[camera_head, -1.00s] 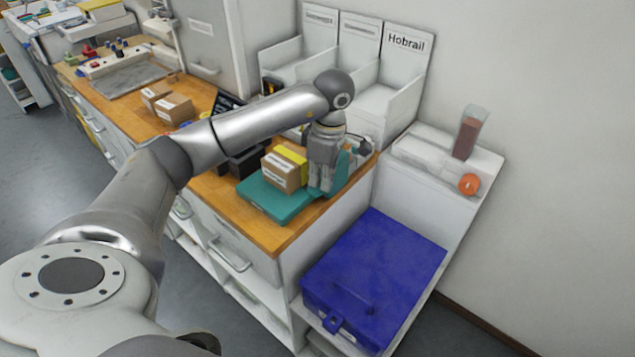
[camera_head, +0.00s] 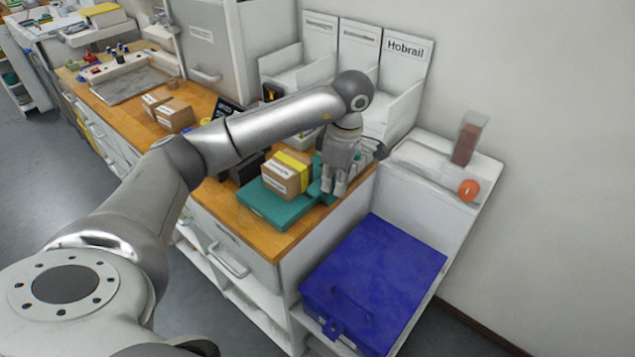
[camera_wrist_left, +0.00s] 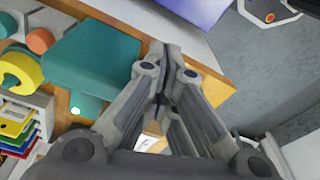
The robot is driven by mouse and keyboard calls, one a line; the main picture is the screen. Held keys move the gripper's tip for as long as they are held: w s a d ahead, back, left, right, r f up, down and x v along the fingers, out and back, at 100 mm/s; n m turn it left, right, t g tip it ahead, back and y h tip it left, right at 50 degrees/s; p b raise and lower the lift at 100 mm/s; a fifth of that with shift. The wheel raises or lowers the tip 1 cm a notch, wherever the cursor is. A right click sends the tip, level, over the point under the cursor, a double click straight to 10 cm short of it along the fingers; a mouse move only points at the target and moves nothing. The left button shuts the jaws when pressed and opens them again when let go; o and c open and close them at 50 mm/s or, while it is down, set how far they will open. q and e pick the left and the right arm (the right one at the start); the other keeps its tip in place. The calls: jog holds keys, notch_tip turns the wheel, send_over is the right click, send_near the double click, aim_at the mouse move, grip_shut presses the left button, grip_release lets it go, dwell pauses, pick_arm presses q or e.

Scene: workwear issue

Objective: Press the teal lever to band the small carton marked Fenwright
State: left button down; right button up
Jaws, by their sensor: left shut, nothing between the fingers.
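A small brown carton (camera_head: 283,184) with a yellow band (camera_head: 293,163) across it sits on the flat base of the teal device (camera_head: 272,207), on the wooden counter. Its white label is too small to read. A teal upright part (camera_head: 318,172) stands right of the carton, partly hidden by my left gripper; I cannot tell whether it is the lever. My left gripper (camera_head: 333,191) points down, shut and empty, right of the carton and apart from it. In the left wrist view the shut fingertips (camera_wrist_left: 162,50) show beside a large teal block (camera_wrist_left: 92,60). My right gripper is out of view.
A blue lidded box (camera_head: 375,260) stands low to the right of the counter. White bins (camera_head: 390,100), one marked Hobrail, stand behind. Two more cartons (camera_head: 174,115) lie farther left. A white ledge with an orange ball-like thing (camera_head: 468,190) is at right.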

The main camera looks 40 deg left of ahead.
pick_arm(q)
notch_tip(320, 180, up, 11)
jog(key=d, duration=0.1)
jog(key=shift+w+f, duration=0.15)
jog(key=shift+d, duration=0.1)
dwell(0.9)
